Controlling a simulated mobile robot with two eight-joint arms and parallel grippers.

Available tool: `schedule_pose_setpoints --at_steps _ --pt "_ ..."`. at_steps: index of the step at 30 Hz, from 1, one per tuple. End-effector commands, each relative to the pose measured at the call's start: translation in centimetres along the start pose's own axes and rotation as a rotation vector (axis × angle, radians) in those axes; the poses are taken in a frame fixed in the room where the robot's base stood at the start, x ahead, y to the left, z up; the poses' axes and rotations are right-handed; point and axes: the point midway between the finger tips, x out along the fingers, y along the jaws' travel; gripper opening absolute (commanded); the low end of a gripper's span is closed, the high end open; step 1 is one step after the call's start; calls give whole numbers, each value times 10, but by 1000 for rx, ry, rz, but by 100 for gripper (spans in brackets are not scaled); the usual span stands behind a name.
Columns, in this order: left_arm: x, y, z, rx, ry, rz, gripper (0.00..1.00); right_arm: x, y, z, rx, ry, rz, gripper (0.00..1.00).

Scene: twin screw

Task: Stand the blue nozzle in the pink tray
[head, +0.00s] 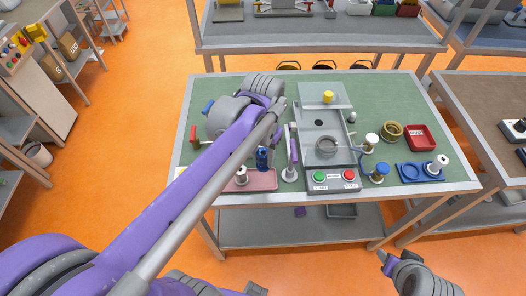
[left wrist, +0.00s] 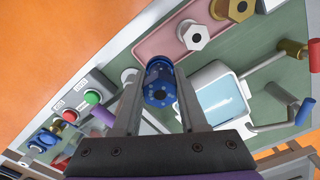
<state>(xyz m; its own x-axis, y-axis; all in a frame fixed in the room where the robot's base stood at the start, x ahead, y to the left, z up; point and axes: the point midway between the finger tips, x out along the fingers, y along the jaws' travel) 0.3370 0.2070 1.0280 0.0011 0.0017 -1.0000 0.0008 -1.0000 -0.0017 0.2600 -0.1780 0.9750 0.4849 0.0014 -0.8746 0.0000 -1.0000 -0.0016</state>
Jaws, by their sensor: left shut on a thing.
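The blue nozzle (left wrist: 160,86) is between the two fingers of my left gripper (left wrist: 160,98) in the left wrist view, which is shut on it. In the head view the blue nozzle (head: 262,158) shows upright just below my left forearm, at the back right edge of the pink tray (head: 262,181). I cannot tell whether it touches the tray. The tray also shows in the left wrist view (left wrist: 165,45). A white nozzle (head: 241,175) stands in the tray.
A box with green and red buttons (head: 332,179) stands right of the tray. A grey fixture (head: 326,145), a red bin (head: 420,137) and a blue tray (head: 407,172) stand further right.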

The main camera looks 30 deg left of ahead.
Motion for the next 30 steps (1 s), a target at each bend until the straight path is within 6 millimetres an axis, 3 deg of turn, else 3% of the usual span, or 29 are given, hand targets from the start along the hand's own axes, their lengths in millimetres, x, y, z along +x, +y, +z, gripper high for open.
schedule_pose_setpoints --at_steps 8,24,30 --pt "5 0 0 0 0 0 0 0 0 0 0 0 0 50" --pt "46 0 1 0 -2 0 0 23 0 28 0 -26 0 50" --pt "50 0 0 0 0 0 0 25 0 31 0 -28 0 50"
